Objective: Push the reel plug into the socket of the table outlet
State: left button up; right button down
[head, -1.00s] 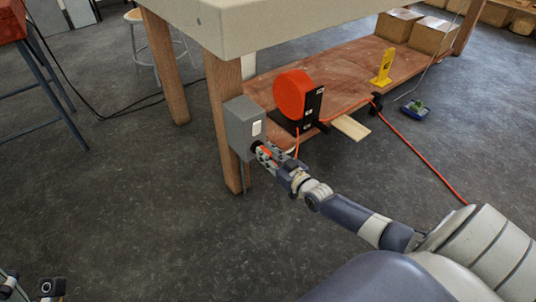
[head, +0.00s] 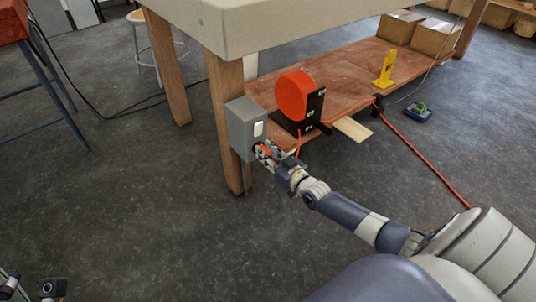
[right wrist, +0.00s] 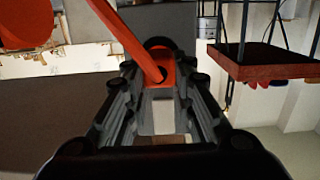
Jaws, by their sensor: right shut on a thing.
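The table outlet (head: 240,135) is a grey box with a white switch, fixed to the near wooden table leg. My right gripper (head: 267,153) is shut on the orange reel plug, right at the lower part of the box. In the right wrist view the plug (right wrist: 161,76) sits between the fingers, with its orange cord rising to the upper left. The socket and the plug's front end are hidden, so I cannot tell how deep the plug sits. The orange cable reel (head: 295,97) stands on the low shelf behind. Parts of my left gripper (head: 50,288) show at the bottom left corner; its jaws are unclear.
The wooden shelf (head: 345,85) under the table holds a yellow stand (head: 386,68) and cardboard boxes (head: 397,27). An orange cord (head: 425,160) runs across the floor on the right. A red stool (head: 10,22) stands at the upper left.

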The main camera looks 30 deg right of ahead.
jog(key=shift+w, duration=0.25)
jog(key=c, duration=1.3)
grip_release()
jog(key=s, duration=0.8)
jog(key=s+r, duration=0.1)
jog(key=s, duration=0.3)
jog(key=shift+d, duration=0.4)
